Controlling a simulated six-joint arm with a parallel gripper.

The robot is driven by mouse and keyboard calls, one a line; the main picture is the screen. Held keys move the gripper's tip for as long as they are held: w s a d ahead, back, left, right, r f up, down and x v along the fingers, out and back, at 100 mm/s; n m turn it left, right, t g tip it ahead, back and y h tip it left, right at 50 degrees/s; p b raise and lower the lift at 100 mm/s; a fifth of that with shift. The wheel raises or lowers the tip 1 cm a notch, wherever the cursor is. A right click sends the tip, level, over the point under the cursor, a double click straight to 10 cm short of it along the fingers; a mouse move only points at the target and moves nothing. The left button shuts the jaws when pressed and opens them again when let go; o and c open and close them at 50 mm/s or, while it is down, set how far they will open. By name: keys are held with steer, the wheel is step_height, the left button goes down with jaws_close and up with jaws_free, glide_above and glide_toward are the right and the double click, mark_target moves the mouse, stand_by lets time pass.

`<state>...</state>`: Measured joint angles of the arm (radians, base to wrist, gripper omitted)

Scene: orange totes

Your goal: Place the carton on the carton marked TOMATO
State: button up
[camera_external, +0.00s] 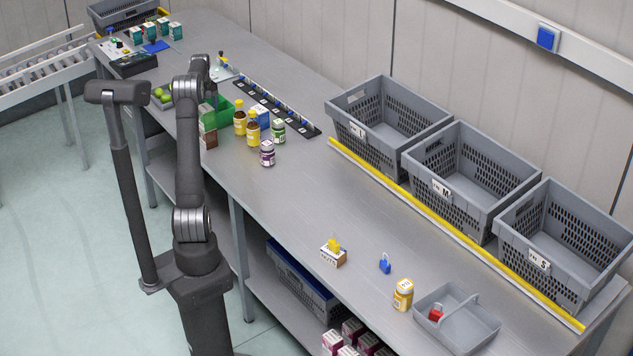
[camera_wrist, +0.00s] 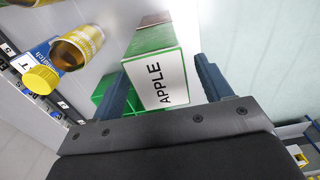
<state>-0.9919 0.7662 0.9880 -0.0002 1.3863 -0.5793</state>
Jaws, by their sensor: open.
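A green carton with a white face marked APPLE (camera_wrist: 160,82) is between the two fingers of my gripper (camera_wrist: 166,88) in the wrist view. The fingers are open, one on each side of it, with a gap at least on the right. A brown carton (camera_wrist: 154,19) shows just beyond its far end. In the external view a green carton (camera_external: 207,118) appears to sit on or right by a brown carton (camera_external: 209,140), below my wrist. My fingers cannot be made out clearly there. No TOMATO marking is readable in either view.
A green bin (camera_external: 222,112) stands close beside the cartons. Yellow-capped bottles (camera_external: 240,122) and jars (camera_external: 267,154) are just to the right, with a black labelled strip (camera_external: 280,108) behind. Grey crates (camera_external: 385,95) line the back right. The mid-table is clear.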

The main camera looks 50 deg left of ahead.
step_height(320, 180, up, 8)
steer(key=shift+f, duration=0.1)
stand_by(0.4)
step_height(320, 180, down, 12)
steer(key=shift+f, duration=0.1)
steer(key=shift+r, duration=2)
steer(key=shift+f, duration=0.15)
